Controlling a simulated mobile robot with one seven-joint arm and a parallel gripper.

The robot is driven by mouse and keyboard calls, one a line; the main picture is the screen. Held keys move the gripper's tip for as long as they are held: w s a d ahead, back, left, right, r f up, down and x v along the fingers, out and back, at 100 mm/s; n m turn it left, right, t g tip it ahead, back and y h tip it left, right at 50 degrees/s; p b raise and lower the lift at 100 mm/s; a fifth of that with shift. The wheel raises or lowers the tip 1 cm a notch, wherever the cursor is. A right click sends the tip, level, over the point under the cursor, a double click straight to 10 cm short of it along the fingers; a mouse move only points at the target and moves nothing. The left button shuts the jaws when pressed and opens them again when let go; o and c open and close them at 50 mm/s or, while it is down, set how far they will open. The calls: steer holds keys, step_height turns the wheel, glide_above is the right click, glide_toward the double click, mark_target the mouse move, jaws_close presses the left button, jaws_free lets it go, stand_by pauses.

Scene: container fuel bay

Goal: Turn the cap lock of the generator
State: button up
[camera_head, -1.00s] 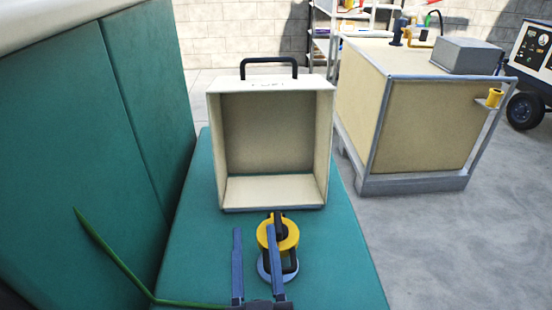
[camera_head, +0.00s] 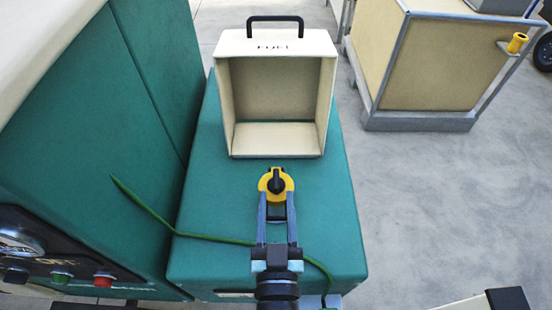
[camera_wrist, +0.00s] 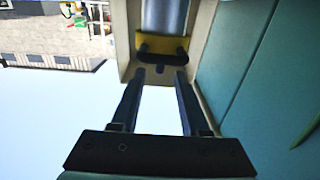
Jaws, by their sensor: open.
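The generator (camera_head: 330,245) is a teal housing with a low flat deck. On the deck is a round yellow cap (camera_head: 287,183) with a black lock knob (camera_head: 276,185) in its middle. The cap also shows in the wrist view (camera_wrist: 162,46), just beyond the fingertips. My gripper (camera_head: 276,199) is open and empty, its two fingers pointing at the cap, one toward each side of it. The fingertips appear at the cap's near edge; I cannot tell whether they touch it. In the wrist view my gripper (camera_wrist: 160,73) frames the knob between its tips.
An open-fronted cream box (camera_head: 327,100) marked FUEL, with a black handle, stands behind the cap. The tall housing with a control panel (camera_head: 60,265) rises at the left. A green cable (camera_head: 160,215) crosses the deck. A tan framed tank (camera_head: 435,60) stands beyond clear floor.

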steer(key=w+p, duration=0.1)
steer(key=w, duration=0.7)
steer(key=shift+w, duration=0.35)
jaws_close()
